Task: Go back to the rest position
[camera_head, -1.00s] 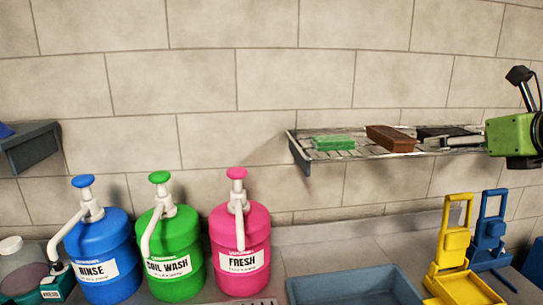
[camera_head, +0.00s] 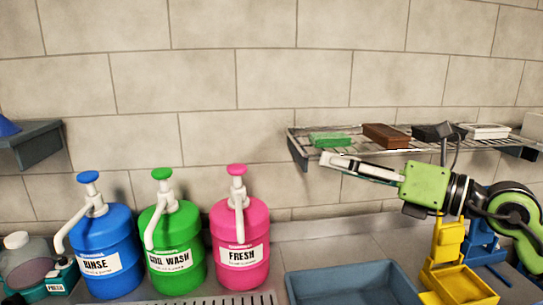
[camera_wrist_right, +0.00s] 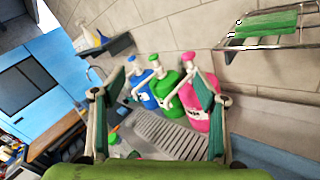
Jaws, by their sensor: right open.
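My right gripper (camera_head: 335,160) is open and empty in the head view, its fingers pointing left just in front of and below the wire shelf. In the right wrist view its two fingers (camera_wrist_right: 162,80) stand wide apart with nothing between them. On the wire shelf (camera_head: 310,152) lie a green block (camera_head: 330,139), a brown block (camera_head: 387,137), a black block (camera_head: 438,132) and a whitish block (camera_head: 484,131). The green block also shows in the right wrist view (camera_wrist_right: 266,24). My left gripper is not in view.
Blue (camera_head: 104,250), green (camera_head: 173,245) and pink (camera_head: 239,245) pump bottles stand on the counter at the left. A grey-blue tray (camera_head: 352,284) lies below the gripper. Yellow (camera_head: 459,281) and blue (camera_head: 484,246) stands are at right, partly behind my arm.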

